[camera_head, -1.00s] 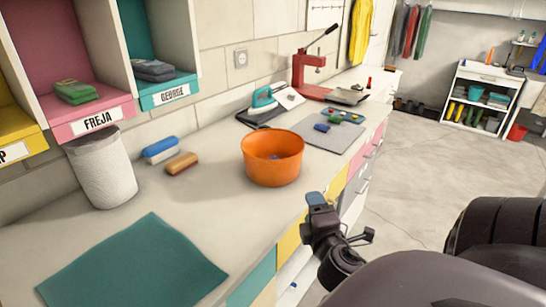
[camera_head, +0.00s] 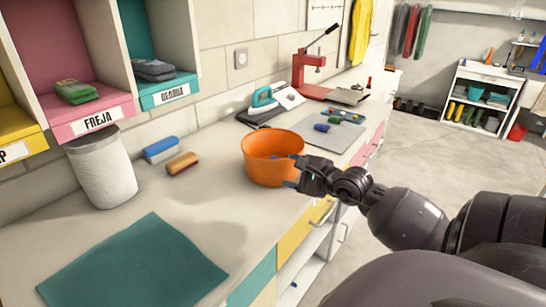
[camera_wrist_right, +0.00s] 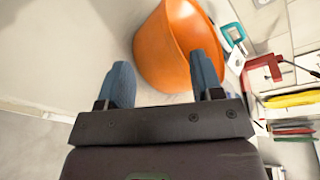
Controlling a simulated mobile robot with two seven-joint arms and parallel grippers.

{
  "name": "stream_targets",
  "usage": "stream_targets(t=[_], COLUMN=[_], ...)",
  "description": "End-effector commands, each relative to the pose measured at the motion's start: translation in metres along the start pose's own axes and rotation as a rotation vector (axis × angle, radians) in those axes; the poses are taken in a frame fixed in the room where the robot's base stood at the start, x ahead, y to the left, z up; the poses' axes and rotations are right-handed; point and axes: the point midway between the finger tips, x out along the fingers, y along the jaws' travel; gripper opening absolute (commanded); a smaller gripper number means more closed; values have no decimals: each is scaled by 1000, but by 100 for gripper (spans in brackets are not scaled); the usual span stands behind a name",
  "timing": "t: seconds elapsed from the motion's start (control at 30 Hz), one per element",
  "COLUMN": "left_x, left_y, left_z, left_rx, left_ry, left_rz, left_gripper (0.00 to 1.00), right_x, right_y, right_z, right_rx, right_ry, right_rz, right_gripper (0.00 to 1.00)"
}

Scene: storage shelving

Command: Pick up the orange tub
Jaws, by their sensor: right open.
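The orange tub (camera_head: 264,168) stands upright on the counter, left of my right gripper. The inside of the tub shows only in part. My left gripper is not in view.
The counter (camera_head: 215,215) bears a teal mat (camera_head: 135,270), a white bin (camera_head: 103,170), a blue brush (camera_head: 162,150) and a brown brush (camera_head: 182,163). Behind the tub are a teal iron (camera_head: 262,100), a grey mat (camera_head: 325,140) with small items, and a red press (camera_head: 305,72).

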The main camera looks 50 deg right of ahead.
Motion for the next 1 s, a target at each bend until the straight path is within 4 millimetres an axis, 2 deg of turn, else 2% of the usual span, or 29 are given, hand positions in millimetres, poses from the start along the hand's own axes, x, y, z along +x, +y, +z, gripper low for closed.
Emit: stream_targets(t=[0.33,0.67,1.0], left_x=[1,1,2], left_y=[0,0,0], left_z=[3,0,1], left_rx=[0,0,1], left_ry=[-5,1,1], left_rz=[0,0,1], left_gripper=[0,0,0], right_x=[42,62,102], right_y=[-2,-3,-6], right_z=[-2,-2,-2], right_rx=[-15,-15,-13], right_ry=[9,9,8], right_rz=[2,2,2], right_gripper=[60,60,60])
